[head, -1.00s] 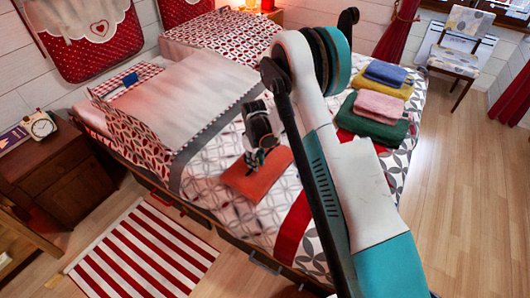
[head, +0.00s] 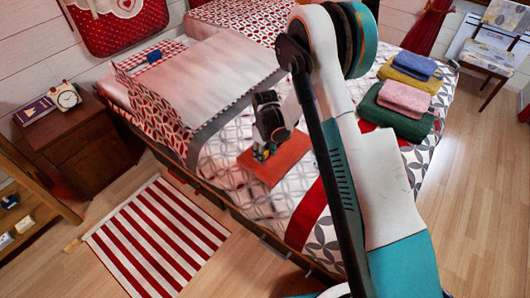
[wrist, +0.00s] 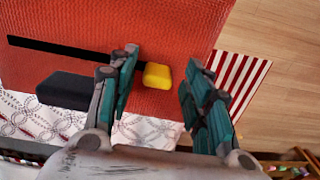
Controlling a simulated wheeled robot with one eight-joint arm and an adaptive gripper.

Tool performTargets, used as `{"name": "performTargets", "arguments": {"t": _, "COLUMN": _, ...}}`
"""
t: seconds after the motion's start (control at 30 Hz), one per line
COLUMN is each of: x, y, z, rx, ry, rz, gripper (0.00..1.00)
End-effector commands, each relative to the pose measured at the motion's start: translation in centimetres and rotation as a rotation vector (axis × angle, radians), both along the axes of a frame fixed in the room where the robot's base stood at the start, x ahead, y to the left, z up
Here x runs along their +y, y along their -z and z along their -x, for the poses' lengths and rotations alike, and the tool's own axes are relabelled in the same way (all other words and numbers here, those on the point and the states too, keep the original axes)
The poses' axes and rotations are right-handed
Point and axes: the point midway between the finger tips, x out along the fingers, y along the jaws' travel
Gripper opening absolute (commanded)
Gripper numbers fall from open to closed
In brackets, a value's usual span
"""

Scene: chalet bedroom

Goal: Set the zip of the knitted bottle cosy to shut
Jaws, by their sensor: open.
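The knitted bottle cosy (head: 287,160) is a flat orange-red piece lying on the bed. In the wrist view its ribbed surface (wrist: 180,25) fills the upper left. A black zip strip (wrist: 60,48) runs across it, with a yellow pull tab (wrist: 157,75) near the strip's right end. A dark grey block (wrist: 65,90) lies near the cosy's lower edge. My gripper (wrist: 161,58) is open, its teal-padded fingers to the left and right of the yellow tab in the picture. Whether they touch it I cannot tell. In the head view my gripper (head: 262,154) is over the cosy's left part.
Folded towels (head: 405,97) lie on the bed to the right of my arm. A nightstand (head: 78,140) with a clock (head: 65,96) stands at the left. A red-and-white striped rug (head: 155,240) lies on the floor in front of the bed.

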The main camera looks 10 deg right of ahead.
Motion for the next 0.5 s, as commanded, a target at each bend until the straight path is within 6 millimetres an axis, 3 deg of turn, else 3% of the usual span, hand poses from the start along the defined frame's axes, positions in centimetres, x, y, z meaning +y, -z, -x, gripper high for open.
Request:
{"name": "performTargets", "arguments": {"t": 0.23, "x": 0.0, "y": -1.8, "z": 0.0, "rx": 0.0, "ry": 0.0, "rz": 0.0, "gripper": 0.45}}
{"name": "performTargets", "arguments": {"t": 0.5, "x": 0.0, "y": -7.1, "z": 0.0, "rx": 0.0, "ry": 0.0, "rz": 0.0, "gripper": 0.45}}
